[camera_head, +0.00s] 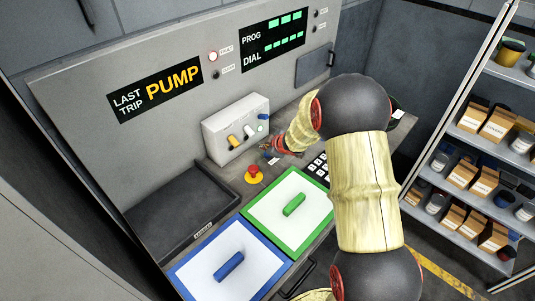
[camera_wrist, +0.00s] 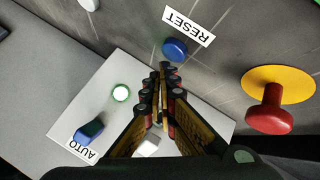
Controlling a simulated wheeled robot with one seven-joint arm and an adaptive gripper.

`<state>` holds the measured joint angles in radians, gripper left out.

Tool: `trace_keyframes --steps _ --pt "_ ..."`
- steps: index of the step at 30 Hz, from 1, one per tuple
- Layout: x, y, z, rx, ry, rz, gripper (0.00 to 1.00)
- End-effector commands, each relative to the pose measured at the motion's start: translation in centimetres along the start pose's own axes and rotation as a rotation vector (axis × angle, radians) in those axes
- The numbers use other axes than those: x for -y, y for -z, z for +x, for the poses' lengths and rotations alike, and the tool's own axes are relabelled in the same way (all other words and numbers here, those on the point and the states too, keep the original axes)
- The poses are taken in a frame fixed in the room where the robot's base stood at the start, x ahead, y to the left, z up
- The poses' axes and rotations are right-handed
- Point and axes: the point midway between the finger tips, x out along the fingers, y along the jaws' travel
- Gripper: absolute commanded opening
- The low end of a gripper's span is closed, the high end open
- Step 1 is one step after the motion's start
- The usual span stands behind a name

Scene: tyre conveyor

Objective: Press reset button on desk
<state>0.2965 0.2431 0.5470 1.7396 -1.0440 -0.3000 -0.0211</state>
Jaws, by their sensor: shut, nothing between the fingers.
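In the wrist view, the blue round reset button (camera_wrist: 175,50) sits on the grey desk against a white label (camera_wrist: 188,29) reading RESET. My gripper (camera_wrist: 167,70) is shut with nothing between its fingers. Its fingertips point at the blue button and appear just short of it in the picture; I cannot tell whether they touch. In the head view my gripper (camera_head: 268,147) is low over the desk, in front of the switch box and right of the red mushroom button. The blue button cannot be made out there.
The red mushroom button (camera_wrist: 270,112) on a yellow base stands close beside my gripper; it also shows in the head view (camera_head: 254,172). The switch box (camera_head: 236,128) is behind. Green-framed (camera_head: 309,190) and blue-framed (camera_head: 205,258) panels and a keypad (camera_head: 318,166) lie nearer.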

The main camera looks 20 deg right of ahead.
Motion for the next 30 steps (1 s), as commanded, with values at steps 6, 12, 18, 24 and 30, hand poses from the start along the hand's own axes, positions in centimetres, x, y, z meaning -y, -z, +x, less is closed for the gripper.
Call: trace_keyframes --steps 6,12,18,24,30 --pt "0.35 -0.34 0.42 0.000 0.001 0.000 0.00" --pt "0.44 -0.44 0.57 0.000 0.000 0.000 0.00" --pt "0.43 -0.42 0.55 0.000 0.000 0.000 0.00" --pt "0.50 -0.50 0.64 0.000 0.000 0.000 0.00" --pt "0.62 -0.61 0.81 0.000 0.000 0.000 0.00"
